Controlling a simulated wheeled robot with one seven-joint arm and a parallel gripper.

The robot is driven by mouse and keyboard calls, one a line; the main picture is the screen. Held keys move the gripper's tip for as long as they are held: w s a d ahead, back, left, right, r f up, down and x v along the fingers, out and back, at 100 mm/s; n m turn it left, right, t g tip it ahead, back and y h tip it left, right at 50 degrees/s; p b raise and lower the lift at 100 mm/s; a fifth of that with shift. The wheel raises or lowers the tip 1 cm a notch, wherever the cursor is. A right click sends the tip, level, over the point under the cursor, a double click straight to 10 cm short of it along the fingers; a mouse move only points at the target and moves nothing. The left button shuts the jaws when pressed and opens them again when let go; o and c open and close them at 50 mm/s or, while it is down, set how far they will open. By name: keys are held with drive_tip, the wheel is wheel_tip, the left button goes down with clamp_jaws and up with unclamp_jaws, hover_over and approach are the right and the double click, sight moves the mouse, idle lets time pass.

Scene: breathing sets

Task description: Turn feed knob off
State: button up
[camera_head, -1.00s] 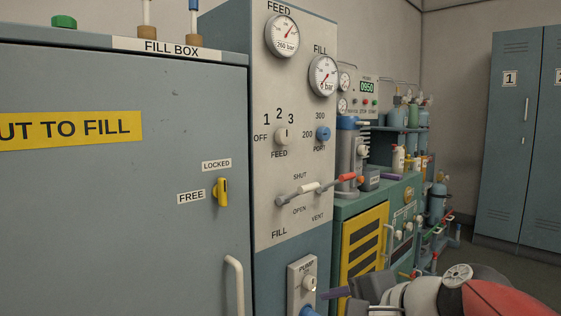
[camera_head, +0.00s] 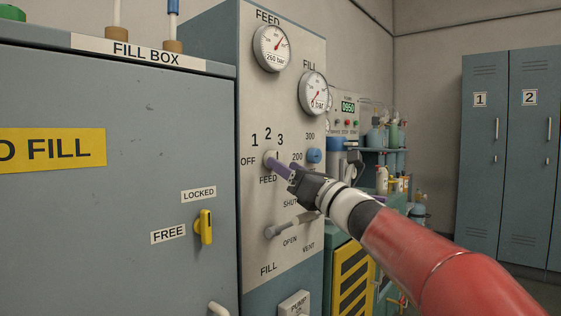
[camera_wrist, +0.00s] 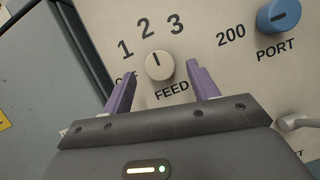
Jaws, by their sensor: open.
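The feed knob (camera_head: 270,158) is a small pale round knob on the cream panel, with OFF, 1, 2 and 3 around it. In the wrist view, the feed knob (camera_wrist: 159,66) shows a dark pointer line aimed about at the 2. My gripper (camera_head: 286,171) is in front of the panel, close to the knob at its lower right. In the wrist view, my gripper (camera_wrist: 162,75) is open, with its purple fingers on either side of the knob. I cannot tell whether they touch it. The OFF label is partly hidden by the left finger.
The blue port knob (camera_head: 314,156) is right of the feed knob. A grey fill lever (camera_head: 290,224) sticks out below. The feed gauge (camera_head: 273,48) and fill gauge (camera_head: 313,93) are above. The fill box (camera_head: 120,180) stands at the left.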

drive_tip(key=x, duration=0.2)
drive_tip(key=shift+w+a+r, duration=0.15)
drive_tip(key=shift+a, duration=0.05)
drive_tip(key=c, duration=1)
